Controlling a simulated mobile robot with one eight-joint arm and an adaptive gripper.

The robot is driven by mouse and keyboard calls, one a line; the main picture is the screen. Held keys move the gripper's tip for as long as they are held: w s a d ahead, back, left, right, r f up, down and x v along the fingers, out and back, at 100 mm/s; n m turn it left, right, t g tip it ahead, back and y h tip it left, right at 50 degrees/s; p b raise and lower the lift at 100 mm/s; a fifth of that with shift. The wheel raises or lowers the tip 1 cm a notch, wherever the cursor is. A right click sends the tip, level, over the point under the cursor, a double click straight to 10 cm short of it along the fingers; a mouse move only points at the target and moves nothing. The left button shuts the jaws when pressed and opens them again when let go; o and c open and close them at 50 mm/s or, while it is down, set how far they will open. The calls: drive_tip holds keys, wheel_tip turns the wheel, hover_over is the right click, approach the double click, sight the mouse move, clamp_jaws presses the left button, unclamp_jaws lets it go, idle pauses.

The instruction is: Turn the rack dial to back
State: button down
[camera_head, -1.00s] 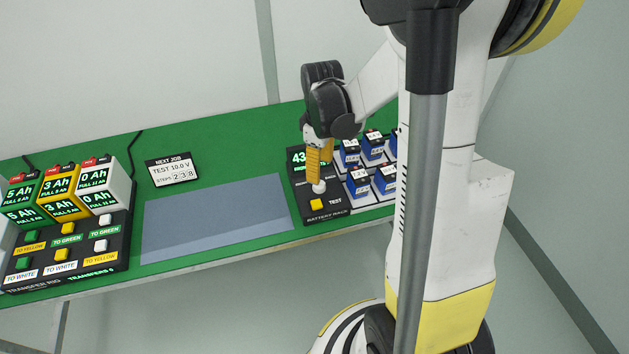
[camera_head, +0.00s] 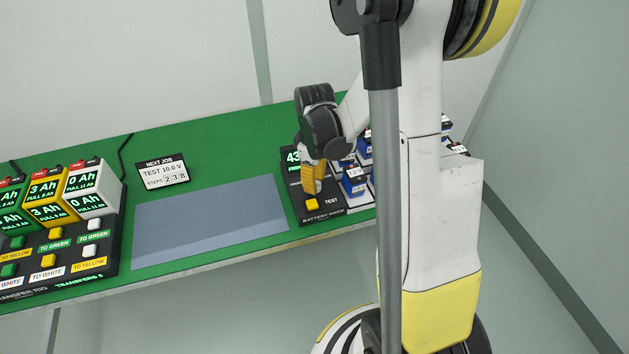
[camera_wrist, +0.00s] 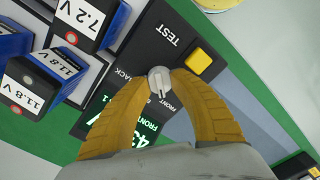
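The rack dial (camera_wrist: 158,77) is a small round pale knob with a raised grip bar, on the black battery rack panel (camera_wrist: 185,35). In the wrist view its bar points toward the bottom, near a small FRONT label. The lit green display, partly covered, also shows FRONT. My gripper (camera_wrist: 162,74) has its two yellow fingers closed in on both sides of the dial, and they appear to touch it. In the head view my gripper (camera_head: 313,190) points down onto the panel and hides the dial.
A yellow TEST button (camera_wrist: 198,61) sits close beside the dial. Blue batteries (camera_wrist: 90,20) stand in the rack on the other side. A grey mat (camera_head: 210,222) and the transfer rig (camera_head: 60,240) lie to the left on the green bench.

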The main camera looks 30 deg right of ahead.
drive_tip(key=shift+m, duration=0.4)
drive_tip(key=m, duration=0.3)
drive_tip(key=shift+m+b, duration=0.35)
drive_tip(key=shift+m, duration=0.05)
drive_tip(key=m, duration=0.5)
drive_tip(key=m+b, duration=0.1)
drive_tip(key=m, duration=0.5)
drive_tip(key=shift+m, duration=2.1)
drive_tip(key=c, duration=1)
unclamp_jaws()
